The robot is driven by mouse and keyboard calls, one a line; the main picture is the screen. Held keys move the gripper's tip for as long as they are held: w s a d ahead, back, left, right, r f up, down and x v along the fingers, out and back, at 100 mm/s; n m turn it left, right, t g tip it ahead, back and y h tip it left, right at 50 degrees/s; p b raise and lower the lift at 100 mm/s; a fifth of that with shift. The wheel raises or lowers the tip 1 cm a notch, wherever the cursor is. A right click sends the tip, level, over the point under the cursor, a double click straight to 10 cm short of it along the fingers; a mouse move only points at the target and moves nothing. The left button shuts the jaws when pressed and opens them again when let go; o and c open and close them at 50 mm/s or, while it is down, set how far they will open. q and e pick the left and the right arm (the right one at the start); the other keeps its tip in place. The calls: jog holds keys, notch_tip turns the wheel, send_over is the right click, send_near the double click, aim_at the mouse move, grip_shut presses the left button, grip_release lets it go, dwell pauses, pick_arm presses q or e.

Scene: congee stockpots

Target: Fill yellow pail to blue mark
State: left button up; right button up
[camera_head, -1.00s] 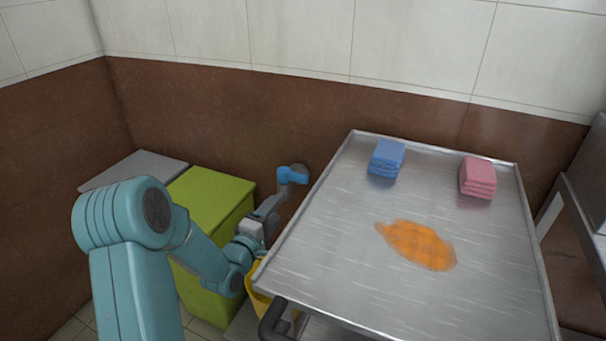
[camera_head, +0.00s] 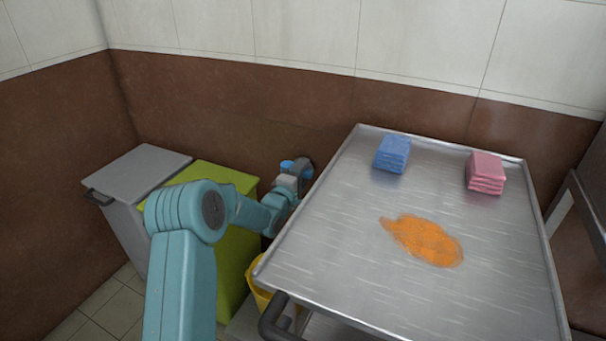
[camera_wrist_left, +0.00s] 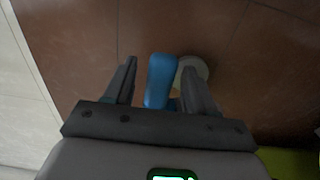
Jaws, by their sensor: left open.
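A blue tap lever (camera_head: 287,165) is on the brown wall behind the cart. In the left wrist view the blue lever (camera_wrist_left: 161,80) lies between the two fingers of my left gripper (camera_wrist_left: 160,70), with a pale round wall fitting (camera_wrist_left: 195,68) behind it. The left gripper (camera_head: 298,172) is open around the lever; I cannot tell if either finger touches it. The yellow pail (camera_head: 257,287) stands low by the cart's left edge, mostly hidden by the cart and my arm. Its blue mark and water level are not visible. My right gripper is out of view.
A steel cart (camera_head: 340,250) fills the right side, with a dark handle (camera_head: 274,318) at its near left corner. On it are blue cloths (camera_head: 392,154), pink cloths (camera_head: 485,173) and an orange spill (camera_head: 424,241). A green bin (camera_head: 232,258) and grey bin (camera_head: 145,170) stand left.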

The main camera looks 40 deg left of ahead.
pick_arm(q)
jog(key=shift+w+a, duration=0.1)
jog(key=shift+w, duration=0.25)
grip_shut()
jog(key=shift+s+r+m+h, duration=0.1)
jog(key=shift+s+m+h, duration=0.25)
jog(key=shift+m+h, duration=0.55)
jog(key=shift+s+r+m+t+h+p, duration=0.2)
jog(key=shift+m+t+h+p, duration=0.2)
jog(key=shift+h, duration=0.7)
jog(key=shift+s+f+m+h, duration=0.1)
jog(key=shift+f+m+h, duration=0.15)
jog(key=shift+h, duration=0.25)
